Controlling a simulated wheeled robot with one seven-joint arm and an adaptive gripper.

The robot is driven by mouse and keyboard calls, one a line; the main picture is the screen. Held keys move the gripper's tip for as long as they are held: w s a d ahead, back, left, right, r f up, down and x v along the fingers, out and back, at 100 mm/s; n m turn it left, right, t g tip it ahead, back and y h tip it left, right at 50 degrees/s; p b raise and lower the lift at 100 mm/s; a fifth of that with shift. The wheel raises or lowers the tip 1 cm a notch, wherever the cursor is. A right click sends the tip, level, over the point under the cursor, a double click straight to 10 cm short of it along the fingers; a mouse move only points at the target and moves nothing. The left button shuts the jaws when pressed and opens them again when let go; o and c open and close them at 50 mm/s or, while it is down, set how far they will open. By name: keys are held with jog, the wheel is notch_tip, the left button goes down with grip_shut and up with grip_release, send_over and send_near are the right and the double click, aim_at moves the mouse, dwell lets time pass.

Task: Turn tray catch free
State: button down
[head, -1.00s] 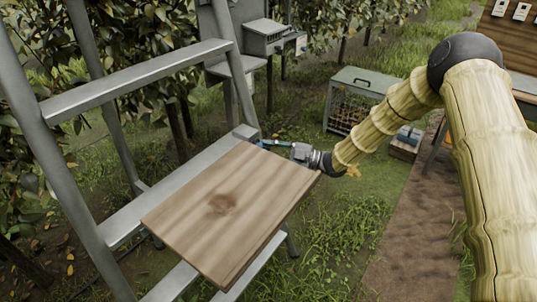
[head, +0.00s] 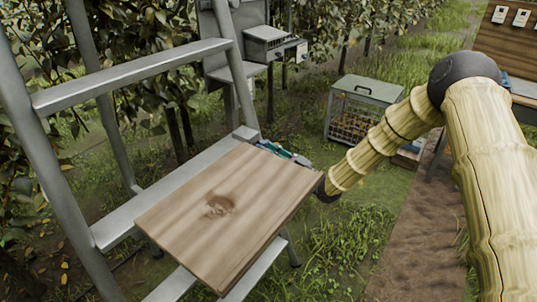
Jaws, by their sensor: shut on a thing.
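The wooden tray (head: 225,212) is a flat brown board with a dark knot, fixed on the grey metal ladder (head: 165,196). My gripper (head: 272,148) is at the tray's far right edge, near the ladder's right rail. Only its teal-and-dark upper part shows above the board; the rest is hidden behind the tray. It is shut on the tray catch, which the board and the gripper hide, so I cannot tell how the catch is turned.
A grey box on a post (head: 270,45) stands behind the ladder. A lidded mesh crate (head: 366,90) sits on the grass beyond my arm. A wooden stand (head: 520,45) is at the far right. Leafy trees line the back left.

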jog(key=shift+m, duration=0.4)
jog(key=c, duration=1.3)
grip_release()
jog(key=v, duration=1.2)
jog(key=shift+f, duration=0.1)
